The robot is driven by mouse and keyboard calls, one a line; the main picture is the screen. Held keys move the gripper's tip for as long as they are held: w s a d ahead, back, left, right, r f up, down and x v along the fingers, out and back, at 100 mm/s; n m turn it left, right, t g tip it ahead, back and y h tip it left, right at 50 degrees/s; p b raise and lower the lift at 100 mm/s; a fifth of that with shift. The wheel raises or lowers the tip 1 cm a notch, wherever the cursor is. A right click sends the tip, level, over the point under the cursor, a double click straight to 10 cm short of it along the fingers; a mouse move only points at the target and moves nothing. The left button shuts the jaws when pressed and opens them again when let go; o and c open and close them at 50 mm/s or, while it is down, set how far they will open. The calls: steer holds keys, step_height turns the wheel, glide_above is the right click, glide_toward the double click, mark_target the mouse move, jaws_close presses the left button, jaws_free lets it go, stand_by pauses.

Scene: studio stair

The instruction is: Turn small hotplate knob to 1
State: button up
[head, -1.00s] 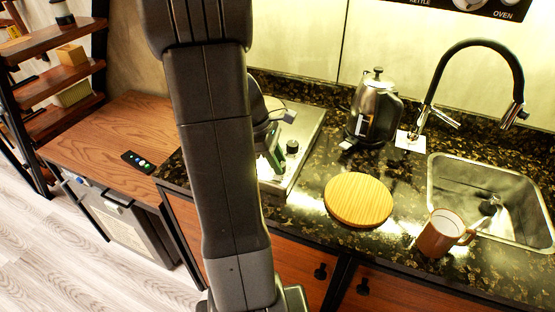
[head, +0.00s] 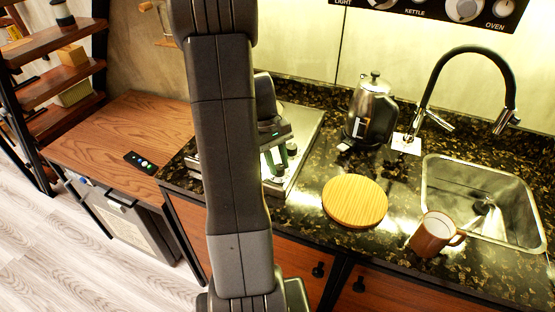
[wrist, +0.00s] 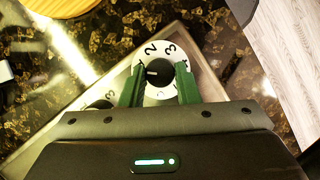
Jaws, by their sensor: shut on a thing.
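The hotplate (head: 302,122) is a pale metal plate on the counter, partly hidden behind my arm in the head view. In the wrist view a round black knob (wrist: 158,73) sits on a white dial (wrist: 153,95) with the figures 2 and 3 showing. A white mark on the knob points left, toward one finger. The figure 1 is not readable. My gripper (wrist: 159,78) has its green fingers on either side of the knob, shut on it. A second dark knob (wrist: 100,104) is partly hidden at lower left. I cannot tell the knobs' sizes apart.
A kettle (head: 370,112) and a round wooden board (head: 355,201) stand right of the hotplate. A brown mug (head: 434,235) is by the sink (head: 432,190). A wooden table (head: 115,125) with a small remote (head: 141,162) is at left.

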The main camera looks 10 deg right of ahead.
steer(key=shift+m+y, duration=0.3)
steer(key=shift+m, duration=0.3)
steer(key=shift+w, duration=0.1)
steer(key=o, duration=1)
steer(key=shift+c, duration=0.2)
steer(key=shift+r, duration=0.1)
steer(key=v, duration=1.3)
steer(key=shift+w+r, duration=0.2)
steer(key=shift+r, duration=0.1)
steer(key=shift+f, duration=0.1)
